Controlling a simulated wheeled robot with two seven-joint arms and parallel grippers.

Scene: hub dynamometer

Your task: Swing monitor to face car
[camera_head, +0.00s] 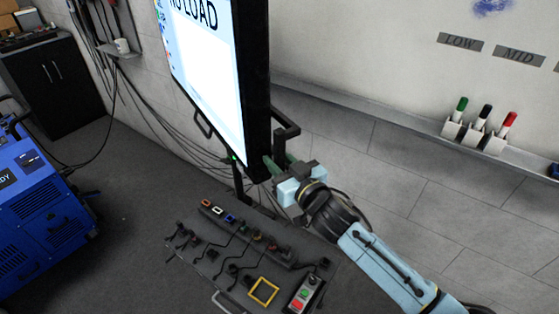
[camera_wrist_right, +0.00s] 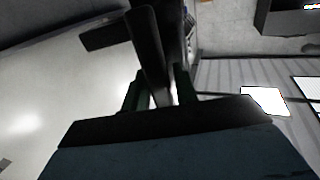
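The monitor (camera_head: 213,65) stands high in the middle of the head view, its lit screen reading "NO LOAD" and turned toward the left. A black bar handle (camera_head: 288,119) sticks out from its back right side. My right gripper (camera_head: 277,167) is at the monitor's lower right edge, by this handle. In the right wrist view, its green fingers (camera_wrist_right: 160,92) stand apart with the black bar (camera_wrist_right: 148,50) between them. A bright gap shows beside the bar, so the fingers look open around it. My left gripper is not in view. No car shows.
Below the monitor is a cart top (camera_head: 212,268) with cables, connectors and a button box (camera_head: 304,293). A blue machine (camera_head: 38,205) stands at left, with a black cabinet (camera_head: 52,75) behind. A marker holder (camera_head: 474,136) is on the right wall ledge.

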